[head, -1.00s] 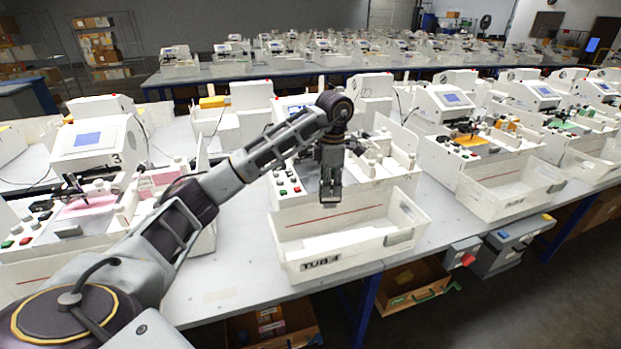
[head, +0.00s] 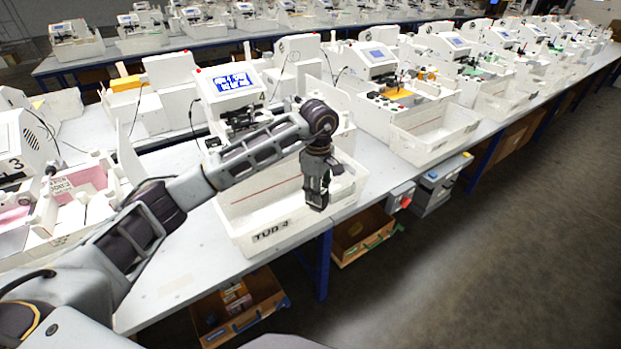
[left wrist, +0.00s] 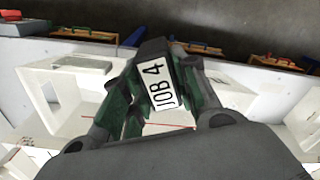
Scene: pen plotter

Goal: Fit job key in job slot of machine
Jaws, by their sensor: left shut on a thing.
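My left gripper (head: 317,203) points down over the right part of the white tub labelled TUB 4 (head: 262,240). In the left wrist view it is shut on the job key (left wrist: 157,84), a dark piece with a white plate reading JOB 4. The key's far part is hidden by the plate and fingers. Machine 4 (head: 228,82), white with a lit blue screen, stands behind the tub. My left forearm covers much of its front deck, and I cannot make out its job slot. My right gripper is not in view.
Machine 3 (head: 20,150) with a pink sheet stands at left. Another machine (head: 378,62) with a yellow sheet and its own tub (head: 435,135) stand to the right. Boxes hang at the table's front edge (head: 400,195). Open floor lies at right.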

